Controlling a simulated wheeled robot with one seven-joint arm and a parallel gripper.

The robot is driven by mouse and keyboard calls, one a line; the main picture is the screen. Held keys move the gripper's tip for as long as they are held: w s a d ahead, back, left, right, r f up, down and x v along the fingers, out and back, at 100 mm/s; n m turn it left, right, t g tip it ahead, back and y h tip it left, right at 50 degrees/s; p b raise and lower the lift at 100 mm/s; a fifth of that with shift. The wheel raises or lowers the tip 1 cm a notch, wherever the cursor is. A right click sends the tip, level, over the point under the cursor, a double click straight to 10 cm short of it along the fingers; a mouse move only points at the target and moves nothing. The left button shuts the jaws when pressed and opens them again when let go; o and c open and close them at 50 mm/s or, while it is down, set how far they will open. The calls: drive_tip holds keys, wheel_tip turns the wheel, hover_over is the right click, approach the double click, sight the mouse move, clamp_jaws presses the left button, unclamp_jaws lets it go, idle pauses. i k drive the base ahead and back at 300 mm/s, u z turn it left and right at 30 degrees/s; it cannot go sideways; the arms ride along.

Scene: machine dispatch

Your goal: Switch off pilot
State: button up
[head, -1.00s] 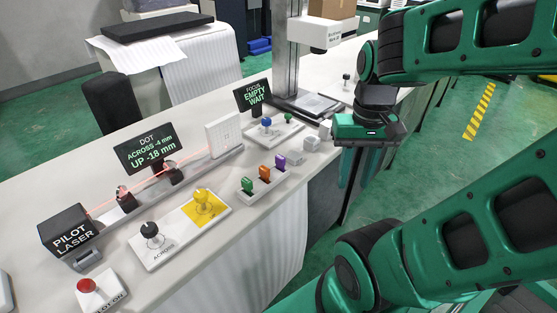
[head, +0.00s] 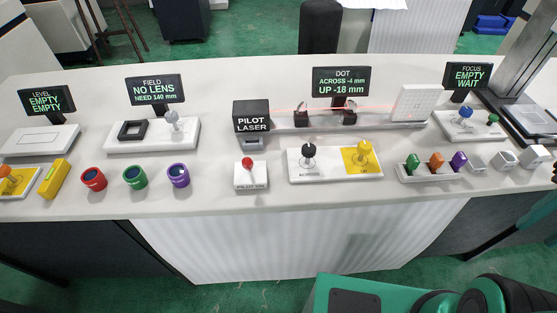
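The pilot switch (head: 250,178) is a small white box with a red ball-topped knob, near the front edge of the bench at the middle of the head view. Its front label appears to read PILOT ON. Behind it stands the black pilot laser (head: 251,115). A thin red beam (head: 285,109) runs right from the laser along a rail toward a white gridded target (head: 416,103). The dot display (head: 341,82) reads ACROSS -4 mm, UP -18 mm. My gripper is outside the view; only green parts of my arm show at the bottom right.
A black ACROSS knob (head: 308,152) and a yellow UP knob (head: 363,150) share a plate right of the switch. Left are purple (head: 178,175), green (head: 135,176) and red (head: 93,179) cylinders. Bare bench surrounds the switch's front and sides.

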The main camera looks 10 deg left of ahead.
sight(247, 162)
drive_tip(key=u, duration=1.5)
drive_tip(key=k, duration=0.15)
drive_tip(key=z, duration=0.25)
